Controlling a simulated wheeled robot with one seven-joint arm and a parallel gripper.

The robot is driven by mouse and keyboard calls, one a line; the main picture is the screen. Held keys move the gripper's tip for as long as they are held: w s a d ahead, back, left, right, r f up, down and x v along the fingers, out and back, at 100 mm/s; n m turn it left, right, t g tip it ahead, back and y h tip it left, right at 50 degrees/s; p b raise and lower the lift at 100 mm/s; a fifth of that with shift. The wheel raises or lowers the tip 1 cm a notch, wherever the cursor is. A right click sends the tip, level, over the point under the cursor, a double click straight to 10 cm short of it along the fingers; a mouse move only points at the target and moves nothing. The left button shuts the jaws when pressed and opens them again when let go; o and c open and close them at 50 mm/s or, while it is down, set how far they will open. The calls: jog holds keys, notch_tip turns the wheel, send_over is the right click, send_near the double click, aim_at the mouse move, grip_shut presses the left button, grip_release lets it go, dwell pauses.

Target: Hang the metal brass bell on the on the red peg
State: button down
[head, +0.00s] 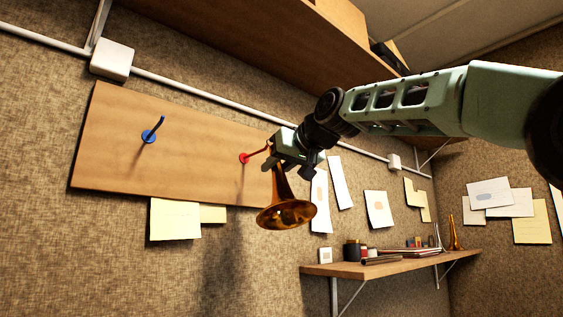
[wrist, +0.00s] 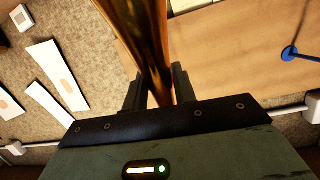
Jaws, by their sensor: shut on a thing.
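The brass bell (head: 286,212) hangs from my gripper (head: 283,163) in the head view, its flared mouth pointing down. My gripper is shut on the bell's narrow stem, which also shows between the two fingers (wrist: 158,88) in the wrist view as a brass tube (wrist: 148,35). The red peg (head: 246,158) sticks out from the wooden board just left of my gripper. Its tip is close to the gripper and the top of the bell; I cannot tell whether they touch. The red peg is not visible in the wrist view.
A blue peg (head: 149,135) stands on the left of the wooden board (head: 110,170). A shelf (head: 385,263) with jars and tools is at lower right. Another small brass horn (head: 454,234) stands on it. An upper wooden shelf (head: 260,30) overhangs the board.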

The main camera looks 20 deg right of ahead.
jog(key=shift+r+p+x, duration=0.1)
jog(key=shift+p+x, duration=0.3)
jog(key=shift+x, duration=0.9)
jog(key=shift+r+p+x, duration=0.15)
jog(key=shift+p+x, duration=0.2)
jog(key=shift+x, duration=1)
jog(key=shift+a, duration=0.15)
